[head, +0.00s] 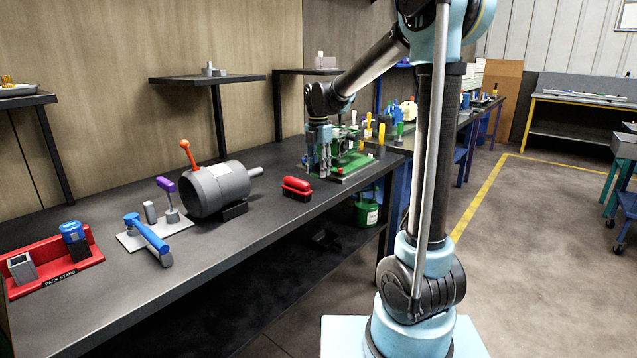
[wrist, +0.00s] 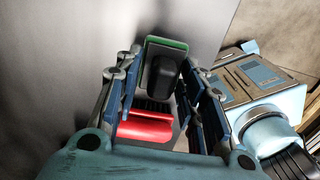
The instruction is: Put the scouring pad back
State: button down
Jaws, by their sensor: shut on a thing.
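My gripper (head: 319,168) hangs low over the dark bench in the head view, just left of a green fixture. In the wrist view its fingers (wrist: 158,72) are shut on a green pad with a black grip (wrist: 164,73), which I take to be the scouring pad. The pad sits between the fingertips; its contact with the bench cannot be told. In the head view the fingers and the fixture make it hard to pick out. A red brush-like block with a dark underside (head: 297,188) lies on the bench left of my gripper; red also shows between the fingers in the wrist view (wrist: 146,127).
The green fixture (head: 352,165) with upright tools stands close to the right. A grey motor (head: 219,188), a blue-handled hammer (head: 148,238) and a red pack stand (head: 60,262) occupy the bench to the left. Bare bench lies around the red block.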

aim_at(319, 188)
jog(key=shift+f, duration=2.25)
jog(key=c, duration=1)
grip_release()
jog(key=shift+c, duration=0.2)
